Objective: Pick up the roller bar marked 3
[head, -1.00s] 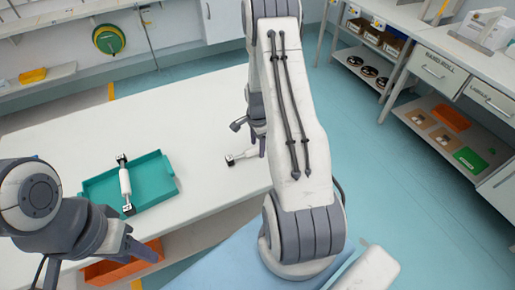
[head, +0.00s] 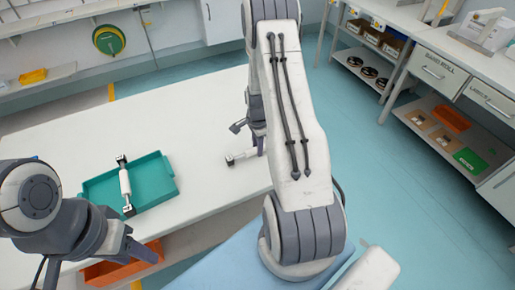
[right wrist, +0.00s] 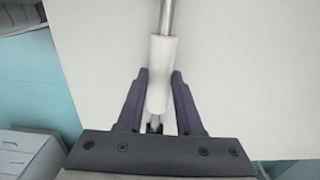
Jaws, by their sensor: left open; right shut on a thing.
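A white roller bar with a metal shaft (right wrist: 162,75) lies lengthwise between the two dark fingers of my right gripper (right wrist: 159,78) in the right wrist view, and they are shut on it. In the head view one end of this bar (head: 240,157) shows over the white table, left of my right arm, which hides the rest. A second white roller bar with dark ends (head: 125,183) lies in a teal tray (head: 160,188). My left gripper (head: 150,252) is open and empty, low at the left near the tray. I cannot read a number on either bar.
The white table (head: 205,125) has clear room between tray and right gripper. An orange bin (head: 110,272) sits below the table's front edge. A shelved workbench (head: 460,65) stands at the right beyond open floor. A wall shelf (head: 75,75) runs along the back left.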

